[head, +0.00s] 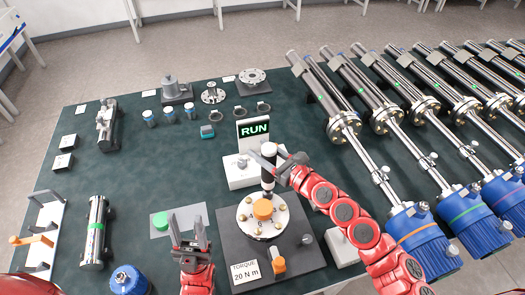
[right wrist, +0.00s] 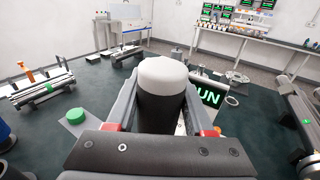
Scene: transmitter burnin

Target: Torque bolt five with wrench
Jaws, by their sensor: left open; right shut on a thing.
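My right gripper (head: 277,167) is shut on the wrench (head: 268,178), a dark upright tool with a white rounded top. In the right wrist view the wrench (right wrist: 162,95) stands between the two fingers. Its lower end is over the far edge of the round bolted flange (head: 276,219); whether it sits on a bolt I cannot tell. The flange has several brass bolts around an orange centre cap (head: 263,210) and lies on a dark plate (head: 305,262) labelled TORQUE 20 N m (head: 245,272). Which bolt is five is not marked visibly. My left gripper (head: 188,228) is open and empty, left of the plate.
A box with a green RUN display (head: 254,130) stands behind the flange. A green button (head: 160,220) sits on a grey pad at left. Long metal tubes with blue ends (head: 420,232) fill the right side.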

